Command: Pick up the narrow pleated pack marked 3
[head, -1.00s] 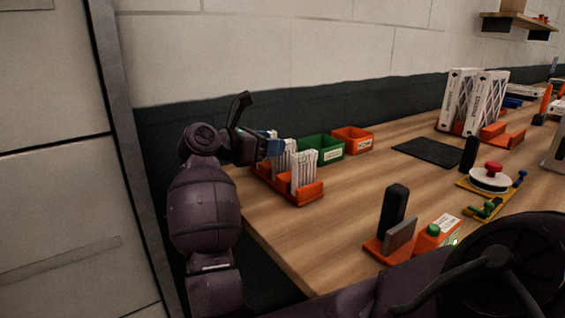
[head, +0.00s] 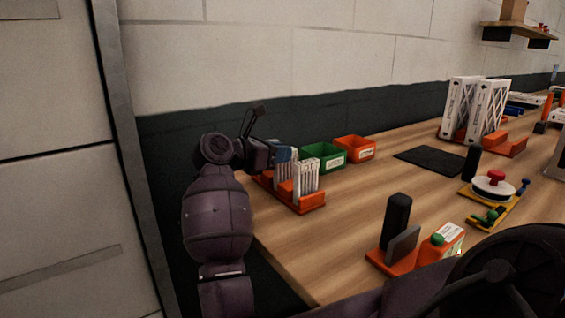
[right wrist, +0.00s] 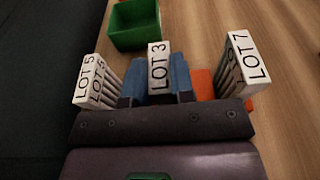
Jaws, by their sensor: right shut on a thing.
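The narrow pleated pack marked 3 is white with a "LOT 3" label (right wrist: 159,68) and stands between the packs marked 5 (right wrist: 95,82) and 7 (right wrist: 247,62) in the right wrist view. My right gripper (right wrist: 157,82) has its blue fingers on both sides of the pack marked 3 and is shut on it. In the head view, the right gripper (head: 284,154) is at the orange rack (head: 308,205), its fingers over the upper part of a middle pack. The pack marked 7 (head: 306,181) stands at the near end. My left gripper is not in view.
A green bin (head: 325,158) and an orange bin (head: 354,149) stand just behind the rack. A dark mat (head: 430,161) lies farther right, with larger white panels (head: 488,108) beyond it. Orange and black items stand near the front. Bare wood lies right of the rack.

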